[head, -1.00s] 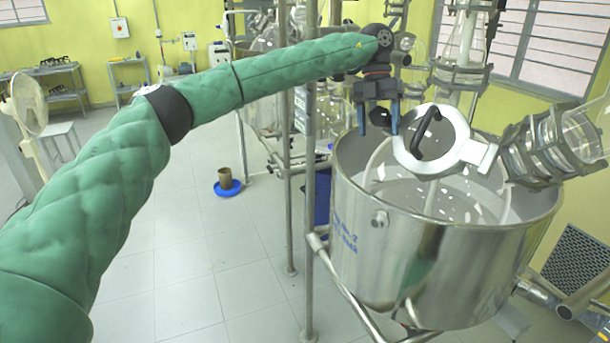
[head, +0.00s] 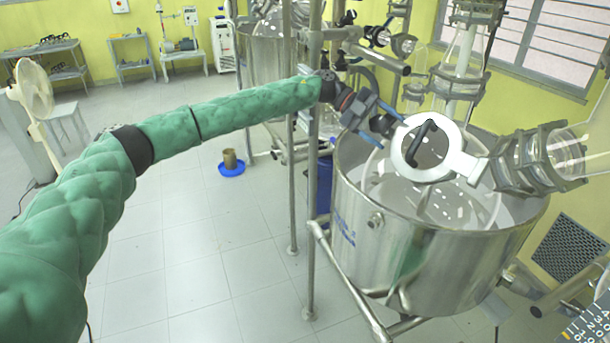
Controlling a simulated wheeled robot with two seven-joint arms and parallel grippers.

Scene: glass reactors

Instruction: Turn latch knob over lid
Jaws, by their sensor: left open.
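The lid (head: 427,157) is a dark round cover in a white ring, with a black curved handle (head: 417,143), above the steel vessel. A black knob (head: 381,124), which looks like the latch knob, sits just left of the ring. My left gripper (head: 388,127) comes in from the left with its blue fingers open and pointing right. The knob shows between the fingers. I cannot tell whether they touch it. My right gripper is not in view.
The large steel vessel (head: 425,258) stands under the lid. Metal poles (head: 311,215) rise left of the vessel. A dark panel with numerals (head: 592,322) shows at bottom right.

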